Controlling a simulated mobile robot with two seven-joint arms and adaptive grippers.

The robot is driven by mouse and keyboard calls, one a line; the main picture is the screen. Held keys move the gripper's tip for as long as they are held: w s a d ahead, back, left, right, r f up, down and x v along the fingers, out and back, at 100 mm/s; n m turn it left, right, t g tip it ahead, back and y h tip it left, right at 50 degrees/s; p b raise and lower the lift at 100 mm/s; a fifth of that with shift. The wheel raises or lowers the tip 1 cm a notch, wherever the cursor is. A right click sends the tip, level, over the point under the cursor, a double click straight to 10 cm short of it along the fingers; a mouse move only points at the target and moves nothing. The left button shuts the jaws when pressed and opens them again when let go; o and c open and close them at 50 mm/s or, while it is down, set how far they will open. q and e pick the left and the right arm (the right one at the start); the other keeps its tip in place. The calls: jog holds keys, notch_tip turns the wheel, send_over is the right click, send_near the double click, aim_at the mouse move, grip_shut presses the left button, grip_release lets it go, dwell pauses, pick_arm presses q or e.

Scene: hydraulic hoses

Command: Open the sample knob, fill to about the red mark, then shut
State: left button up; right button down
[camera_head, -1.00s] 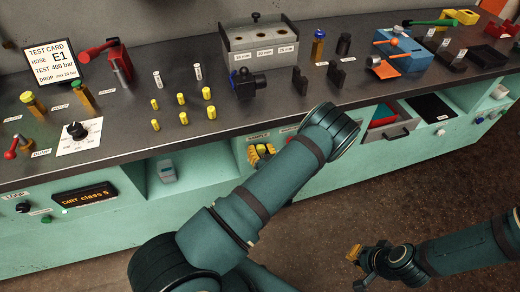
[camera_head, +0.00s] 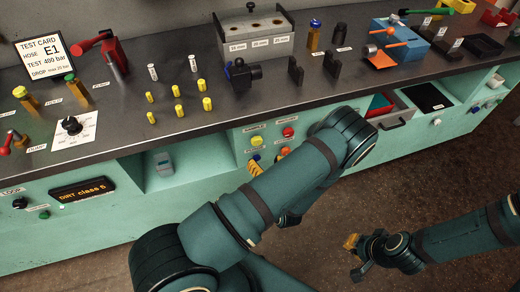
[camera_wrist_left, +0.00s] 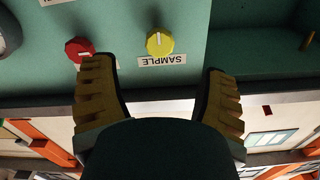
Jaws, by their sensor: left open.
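The yellow sample knob (camera_head: 256,141) is on the green front panel under the bench edge, below a small label. In the left wrist view the yellow knob (camera_wrist_left: 160,43) shows beside its SAMPLE label, upside down, with a pale pointer line. My left gripper (camera_head: 269,160) is open and empty, just below the knob; in the left wrist view its fingers (camera_wrist_left: 160,72) are spread wide, with the knob ahead between them, untouched. My right gripper (camera_head: 354,247) hangs over the floor at the lower right; its jaw opening is unclear. No red mark can be made out.
A red knob (camera_head: 288,132) sits beside the sample knob; it also shows in the left wrist view (camera_wrist_left: 79,49). A small clear container (camera_head: 164,163) stands in the open niche to the left. A display (camera_head: 83,192) reads "DIRT class 5". The bench top overhangs the panel.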

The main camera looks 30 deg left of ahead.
pick_arm(q)
jog(key=shift+v, duration=1.55)
jog(key=s+d+f+g+h, duration=0.1)
jog(key=d+f+g+h, duration=0.35)
jog(key=f+h, duration=0.3)
jog(key=s+d+r+m+g+h, duration=0.5)
jog(key=s+d+h, duration=0.3)
jog(key=h, duration=0.2)
jog(key=shift+d+r, duration=0.2)
jog(key=shift+r, duration=0.25)
